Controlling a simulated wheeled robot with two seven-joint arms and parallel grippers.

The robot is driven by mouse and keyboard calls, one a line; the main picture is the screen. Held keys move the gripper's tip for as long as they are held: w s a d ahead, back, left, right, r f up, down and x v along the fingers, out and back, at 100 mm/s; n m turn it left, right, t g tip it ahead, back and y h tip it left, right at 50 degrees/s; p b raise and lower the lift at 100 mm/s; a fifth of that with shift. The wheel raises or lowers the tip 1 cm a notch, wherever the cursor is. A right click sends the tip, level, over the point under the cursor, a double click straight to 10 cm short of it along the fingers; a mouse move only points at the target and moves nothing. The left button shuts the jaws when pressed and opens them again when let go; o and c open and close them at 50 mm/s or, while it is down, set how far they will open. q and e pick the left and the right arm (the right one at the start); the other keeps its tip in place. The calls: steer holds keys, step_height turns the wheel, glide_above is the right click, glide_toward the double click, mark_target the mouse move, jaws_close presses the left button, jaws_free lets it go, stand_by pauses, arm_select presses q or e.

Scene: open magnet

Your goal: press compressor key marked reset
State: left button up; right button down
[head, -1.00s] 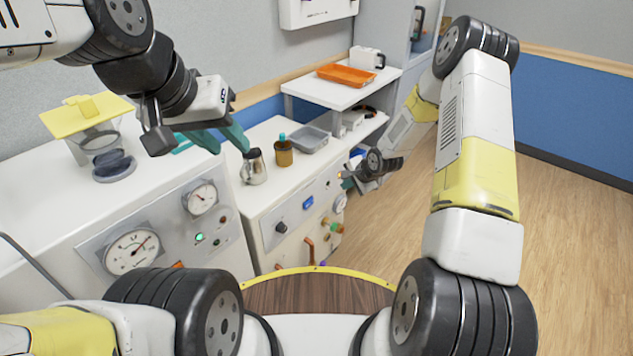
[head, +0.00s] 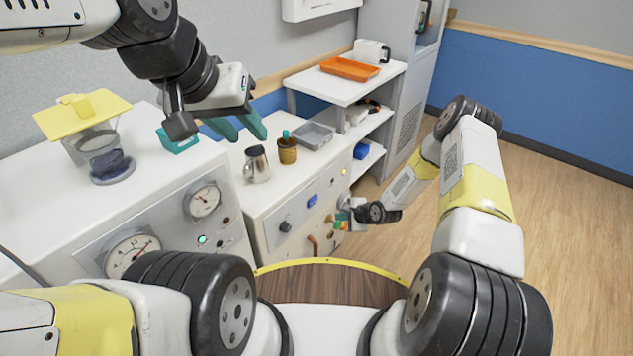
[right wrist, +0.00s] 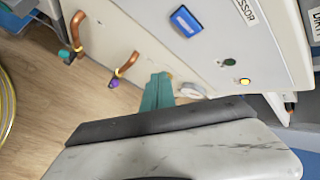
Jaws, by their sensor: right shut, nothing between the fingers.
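The compressor is the white cabinet (head: 262,222), with a slanted front panel; in the right wrist view its label (right wrist: 245,12) ends in "SSOR". A blue key (head: 312,200) sits mid-panel and also shows in the right wrist view (right wrist: 187,21). A small dark green button (right wrist: 229,62) and a lit yellow one (right wrist: 245,81) are near the panel's end. I cannot read any reset mark. My right gripper (head: 343,213) is shut and empty by the panel's right end; its teal fingers (right wrist: 157,92) show below the panel face. My left gripper (head: 240,128) is open and empty above the cabinets.
A metal jug (head: 257,165), a brown bottle (head: 287,150) and a grey tray (head: 315,135) stand on the compressor. Copper pipes (right wrist: 125,64) stick out low on its front. A gauge cabinet (head: 165,225) stands left. Floor at right is clear.

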steer(key=w+a, duration=0.5)
steer(key=a, duration=0.2)
stand_by(0.3)
steer(key=shift+w+a, duration=0.1)
stand_by(1.8)
steer(key=shift+w+a, duration=0.2)
steer(key=shift+a, duration=0.1)
steer(key=shift+w+a, duration=0.25)
steer(key=shift+a, duration=0.1)
stand_by(0.7)
stand_by(0.3)
steer(key=shift+s+d, duration=0.5)
steer(key=shift+d, duration=0.15)
steer(key=shift+s+d, duration=0.75)
steer(key=shift+d, duration=0.3)
steer(key=shift+s+d, duration=0.7)
steer(key=shift+d, duration=0.3)
